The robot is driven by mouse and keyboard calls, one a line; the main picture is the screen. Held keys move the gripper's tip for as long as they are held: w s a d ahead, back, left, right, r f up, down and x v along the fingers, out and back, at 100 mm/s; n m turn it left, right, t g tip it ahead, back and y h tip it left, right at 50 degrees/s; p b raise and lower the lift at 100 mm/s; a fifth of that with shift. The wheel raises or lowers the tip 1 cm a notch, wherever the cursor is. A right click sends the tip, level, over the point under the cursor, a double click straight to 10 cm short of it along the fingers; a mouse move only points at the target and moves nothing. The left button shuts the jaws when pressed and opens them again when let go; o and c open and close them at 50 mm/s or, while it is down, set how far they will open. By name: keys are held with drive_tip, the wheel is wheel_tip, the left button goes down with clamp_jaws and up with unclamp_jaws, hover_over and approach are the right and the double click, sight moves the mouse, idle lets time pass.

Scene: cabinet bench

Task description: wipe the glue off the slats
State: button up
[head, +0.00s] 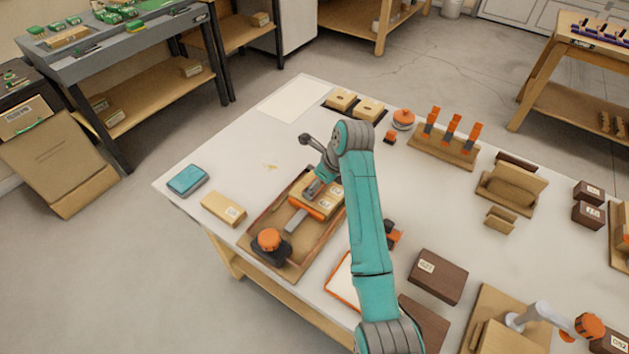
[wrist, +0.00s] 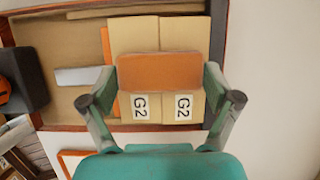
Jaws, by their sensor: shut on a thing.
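Two light-wood slats labelled G2 lie side by side in a shallow wooden tray with red-brown edges; the wrist view shows the left slat (wrist: 133,37), the right slat (wrist: 185,37) and the tray (wrist: 60,27). My gripper (wrist: 161,78) is shut on an orange-brown block (wrist: 160,71), which lies across both slats in the wrist view. I cannot tell whether it touches them. In the head view my gripper (head: 316,188) is over the tray (head: 246,240), and my arm covers part of it. No glue shows clearly; the slat area under the block is hidden.
A grey plate (head: 296,221) and a dark clamp with an orange knob (head: 268,240) are in the tray's near end. The bench behind the tray is mostly clear, with a small yellowish mark (head: 270,167).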

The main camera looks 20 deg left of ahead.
sight(332, 198)
drive_tip(key=shift+d, duration=0.15)
drive_tip(key=shift+s+d, duration=0.35)
drive_tip(key=shift+d, duration=0.55)
drive_tip(key=shift+d, duration=0.1)
drive_tip(key=shift+s+d+f, duration=0.1)
drive_tip(key=shift+s+d, duration=0.25)
drive_tip(key=shift+d, duration=0.5)
drive_tip(key=shift+d, duration=0.1)
drive_tip(key=shift+s+d, duration=0.35)
drive_tip(key=shift+d, duration=0.5)
drive_tip(key=shift+a, duration=0.1)
drive_tip(key=shift+w+a, duration=0.5)
drive_tip(key=shift+a, duration=0.8)
drive_tip(key=shift+w+a, duration=0.45)
drive_tip(key=shift+a, duration=0.85)
drive_tip(key=shift+w+a, duration=0.5)
drive_tip(key=shift+a, duration=0.8)
drive_tip(key=shift+a, duration=0.1)
